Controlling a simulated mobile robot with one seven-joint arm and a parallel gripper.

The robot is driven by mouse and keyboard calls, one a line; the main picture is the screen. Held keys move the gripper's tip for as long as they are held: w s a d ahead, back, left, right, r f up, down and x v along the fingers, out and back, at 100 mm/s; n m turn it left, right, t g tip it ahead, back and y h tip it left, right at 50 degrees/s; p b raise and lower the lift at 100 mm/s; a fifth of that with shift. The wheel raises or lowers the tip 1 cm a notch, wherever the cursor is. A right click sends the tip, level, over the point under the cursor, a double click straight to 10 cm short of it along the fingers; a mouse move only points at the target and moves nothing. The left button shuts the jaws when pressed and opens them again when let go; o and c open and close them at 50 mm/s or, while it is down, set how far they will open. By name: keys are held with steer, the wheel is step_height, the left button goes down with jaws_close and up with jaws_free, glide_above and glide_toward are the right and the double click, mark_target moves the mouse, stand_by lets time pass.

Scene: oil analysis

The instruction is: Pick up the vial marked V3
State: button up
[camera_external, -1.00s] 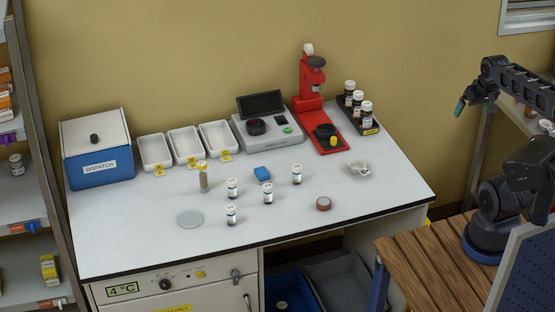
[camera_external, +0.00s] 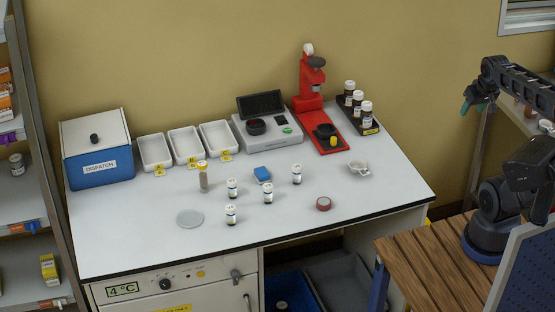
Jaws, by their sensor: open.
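Several small white-capped vials stand upright on the white bench: one at the front (camera_external: 231,215), one behind it (camera_external: 232,188), one to the right (camera_external: 268,194) and one further right (camera_external: 297,174). Their cap marks are too small to read, so I cannot tell which is V3. My gripper (camera_external: 466,105) is at the right, raised well away from the bench vials, with teal fingertips. It is open and holds nothing that I can see.
A blue block (camera_external: 262,174), a red-brown ring (camera_external: 323,203), a grey disc (camera_external: 190,218) and a taller tube (camera_external: 203,177) lie or stand near the vials. White trays (camera_external: 154,152), a scale (camera_external: 267,130), a red press (camera_external: 310,85) and dark bottles (camera_external: 358,103) line the back.

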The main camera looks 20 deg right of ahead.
steer(key=w+a+r+n+g, duration=0.2)
steer(key=w+a+n, duration=0.6)
steer(key=w+a, duration=0.95)
steer(key=n+g, duration=0.3)
steer(key=n, duration=0.8)
glide_above(268, 186)
steer(key=f, duration=2.1)
steer(key=shift+w+f, duration=0.2)
steer(key=shift+w, duration=0.05)
steer(key=shift+s+a+f, duration=0.1)
steer(key=shift+a+f, duration=0.1)
steer(key=shift+f, duration=0.3)
steer(key=f, duration=1)
steer(key=shift+d, duration=0.2)
steer(key=c, duration=1.1)
